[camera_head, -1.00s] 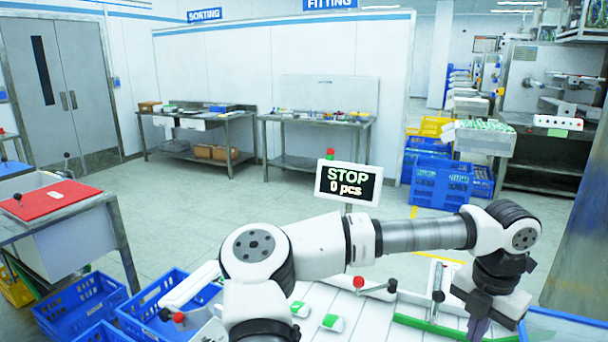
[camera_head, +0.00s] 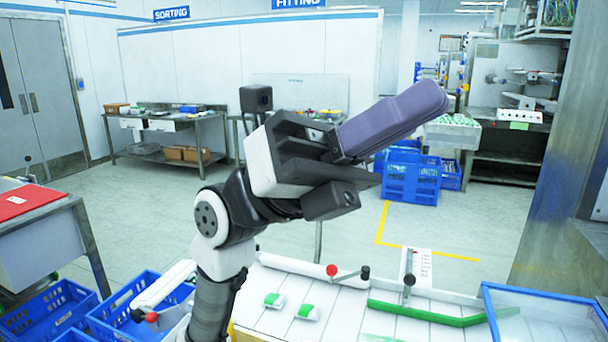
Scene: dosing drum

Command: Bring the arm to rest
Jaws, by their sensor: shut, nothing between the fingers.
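My arm is folded up at the left of centre, its white and black links (camera_head: 222,225) rising from the bottom edge. My gripper (camera_head: 432,100) is raised, with its purple fingers pointing up and to the right. The fingers are shut together with nothing between them. The gripper is clear of the bench and touches nothing that I can see. The display that read STOP, 0 pcs is hidden behind the arm; part of its thin post (camera_head: 318,243) shows below.
Below lies a white slatted surface (camera_head: 345,318) with two green-and-white pieces (camera_head: 273,300), a red-knobbed lever (camera_head: 332,271) and a green bar (camera_head: 425,315). Blue crates (camera_head: 60,308) stand lower left; more blue crates (camera_head: 411,180) stand behind. Open floor (camera_head: 345,215) lies between.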

